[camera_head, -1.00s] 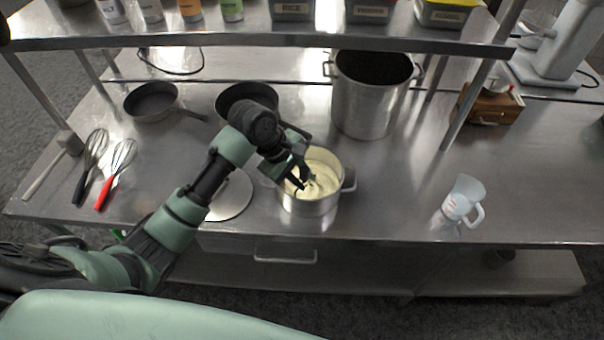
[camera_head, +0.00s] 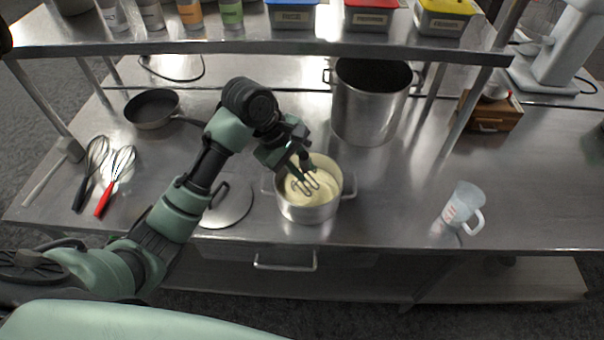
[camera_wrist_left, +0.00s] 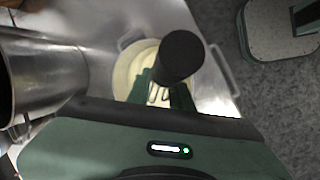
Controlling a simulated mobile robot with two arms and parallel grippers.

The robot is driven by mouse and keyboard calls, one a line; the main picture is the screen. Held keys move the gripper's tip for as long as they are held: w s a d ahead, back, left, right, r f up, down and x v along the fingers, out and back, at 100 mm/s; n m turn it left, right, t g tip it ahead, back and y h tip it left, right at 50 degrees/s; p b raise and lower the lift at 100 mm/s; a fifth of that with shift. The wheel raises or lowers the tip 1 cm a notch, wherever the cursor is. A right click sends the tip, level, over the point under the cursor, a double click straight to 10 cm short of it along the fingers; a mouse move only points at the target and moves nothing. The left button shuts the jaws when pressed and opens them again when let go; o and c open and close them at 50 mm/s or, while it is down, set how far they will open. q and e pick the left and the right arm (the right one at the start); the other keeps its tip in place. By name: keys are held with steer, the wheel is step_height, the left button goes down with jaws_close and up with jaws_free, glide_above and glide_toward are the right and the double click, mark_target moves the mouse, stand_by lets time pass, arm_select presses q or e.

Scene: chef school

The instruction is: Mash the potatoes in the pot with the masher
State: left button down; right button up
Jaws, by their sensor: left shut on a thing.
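The steel pot (camera_head: 312,211) stands on the counter near its front edge. Pale, creamy mashed potato (camera_head: 322,191) fills its lower part. My left gripper (camera_head: 298,160) is shut on the masher (camera_head: 306,184) above the pot. The masher's wavy wire head hangs at the pot's mouth, over the potato; whether it touches the surface is hard to tell. In the left wrist view the masher's dark round handle end (camera_wrist_left: 182,55) stands up between the fingers, with the pot (camera_wrist_left: 122,62) behind it. My right gripper is not in view.
A tall stockpot (camera_head: 366,112) stands behind the pot. A round lid (camera_head: 229,203) lies left of it. A frying pan (camera_head: 152,108) and two whisks (camera_head: 116,172) are farther left. A measuring jug (camera_head: 460,205) stands right. A shelf (camera_head: 250,46) spans the back.

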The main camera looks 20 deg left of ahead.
arm_select(q)
steer(key=shift+r, duration=3.05)
